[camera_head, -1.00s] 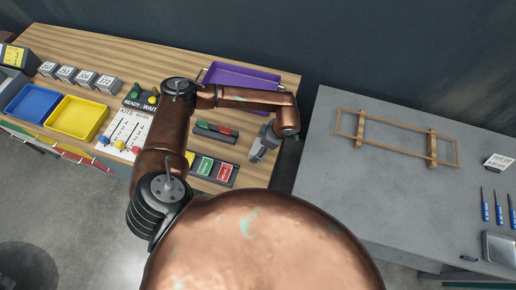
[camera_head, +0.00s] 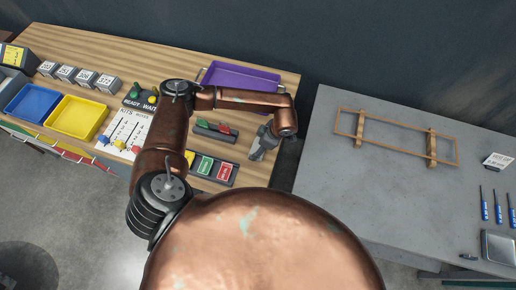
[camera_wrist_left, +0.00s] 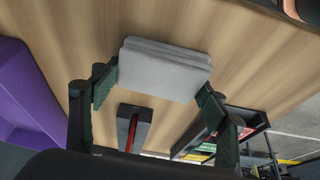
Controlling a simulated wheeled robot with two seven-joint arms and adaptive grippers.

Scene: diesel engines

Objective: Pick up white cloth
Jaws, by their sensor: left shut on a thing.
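The white cloth (camera_wrist_left: 163,70) is a folded, pale grey-white stack in the left wrist view. It sits between the two fingers of my left gripper (camera_wrist_left: 158,88), which is shut on it, one finger at each side. In the head view my left gripper (camera_head: 262,146) hangs at the right end of the wooden table, and the cloth cannot be made out clearly there. Whether the cloth still touches the tabletop is unclear. My right gripper is not in view.
A purple tray (camera_head: 241,77) lies behind the gripper on the wooden table (camera_head: 150,63). A dark holder with coloured cards (camera_head: 205,167) and a small dark rack (camera_head: 214,131) are close by. A grey table (camera_head: 370,195) stands to the right, beyond a gap.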

